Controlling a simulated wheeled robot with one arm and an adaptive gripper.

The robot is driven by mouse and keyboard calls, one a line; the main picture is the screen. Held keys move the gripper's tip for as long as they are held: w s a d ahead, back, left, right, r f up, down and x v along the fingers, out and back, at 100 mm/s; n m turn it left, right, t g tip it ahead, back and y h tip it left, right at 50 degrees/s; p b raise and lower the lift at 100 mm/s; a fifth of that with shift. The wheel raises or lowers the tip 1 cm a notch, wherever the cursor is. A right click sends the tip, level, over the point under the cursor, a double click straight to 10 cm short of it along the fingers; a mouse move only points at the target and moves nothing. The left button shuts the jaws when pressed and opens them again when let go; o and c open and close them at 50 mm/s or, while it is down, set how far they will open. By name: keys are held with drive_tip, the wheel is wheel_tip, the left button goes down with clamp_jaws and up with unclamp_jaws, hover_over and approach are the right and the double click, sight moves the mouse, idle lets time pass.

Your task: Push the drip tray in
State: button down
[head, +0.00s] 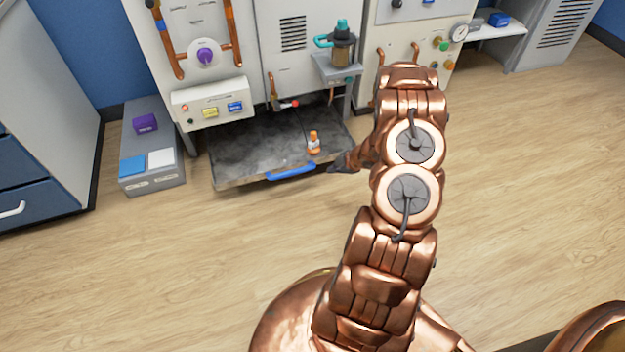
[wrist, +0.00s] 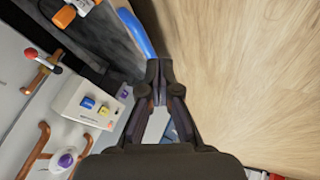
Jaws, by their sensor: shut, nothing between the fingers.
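The drip tray (head: 240,150) is a wide, stained dark grey tray sticking out from the base of the white machine, low over the floor. Its blue handle (head: 290,172) is on the front edge. A small orange and white bottle (head: 313,143) stands on the tray, and it also shows in the wrist view (wrist: 76,12). My gripper (head: 332,169) is at the right part of the tray's front edge, just right of the handle. In the wrist view, my shut, empty gripper (wrist: 158,72) is close to the end of the blue handle (wrist: 137,33); contact is unclear.
A grey box (head: 152,165) with purple, blue and white items stands left of the tray. A control panel (head: 212,103) overhangs its back left. A shelf (head: 338,68) with a jug-like vessel is above the back right. The wooden floor (head: 190,260) in front is clear.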

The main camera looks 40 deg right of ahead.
drive_tip(key=w+a+f+y+b, duration=0.1)
drive_tip(key=w+f+b, duration=0.3)
drive_tip(key=w+f, duration=0.5)
drive_tip(key=shift+a+f+b, duration=0.3)
drive_tip(key=shift+a+b, duration=0.05)
drive_tip(key=shift+a, duration=0.35)
drive_tip(key=shift+w, duration=0.15)
